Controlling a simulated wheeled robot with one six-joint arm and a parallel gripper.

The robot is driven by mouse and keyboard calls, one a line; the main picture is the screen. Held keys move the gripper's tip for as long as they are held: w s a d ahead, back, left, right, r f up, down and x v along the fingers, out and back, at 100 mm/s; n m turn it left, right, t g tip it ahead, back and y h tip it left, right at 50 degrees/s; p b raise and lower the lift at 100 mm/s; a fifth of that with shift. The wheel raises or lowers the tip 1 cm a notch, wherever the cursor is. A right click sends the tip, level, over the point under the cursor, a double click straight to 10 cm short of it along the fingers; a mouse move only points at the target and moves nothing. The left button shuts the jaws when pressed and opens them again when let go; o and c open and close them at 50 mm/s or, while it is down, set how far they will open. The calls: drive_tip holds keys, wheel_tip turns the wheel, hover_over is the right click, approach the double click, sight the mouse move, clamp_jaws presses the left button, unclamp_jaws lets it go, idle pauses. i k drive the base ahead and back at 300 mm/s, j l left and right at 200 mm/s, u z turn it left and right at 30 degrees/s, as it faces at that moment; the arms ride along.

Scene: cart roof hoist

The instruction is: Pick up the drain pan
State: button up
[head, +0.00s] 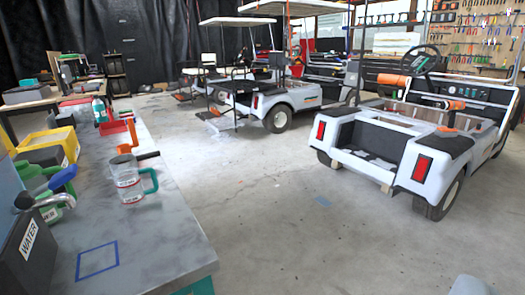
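I cannot pick out a drain pan with certainty in the head view. A grey workbench (165,245) runs along the left side. A clear measuring jug with a teal handle (128,180) stands upright on it, with a blue outlined square (97,260) nearer to me on the bare top. A red tray (117,133) and a yellow bin (46,148) stand farther back on the bench.
A black container labelled WATER (28,245) stands at the bench's near left. A white cart without a roof (405,150) stands on the right, and a roofed cart (275,100) stands behind. The concrete floor (290,210) between bench and carts is mostly clear.

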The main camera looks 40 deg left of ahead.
sight(118, 162)
drive_tip(key=i+l+z, duration=0.2)
drive_tip(key=i, duration=0.5)
drive_tip(key=i+l+z, duration=0.25)
drive_tip(key=i, duration=0.5)
drive_tip(key=i+j+u, duration=0.2)
drive_tip(key=i+u, duration=0.25)
drive_tip(key=i+j+u, duration=0.15)
drive_tip(key=i+u, duration=0.5)
drive_tip(key=u, duration=0.2)
drive_tip(key=i+l+u, duration=0.15)
drive_tip(key=i+u, duration=0.25)
drive_tip(key=i+j+u, duration=0.25)
drive_tip(key=u, duration=0.15)
drive_tip(key=i+j+u, duration=0.6)
drive_tip(key=u, duration=0.2)
drive_tip(key=i, duration=0.05)
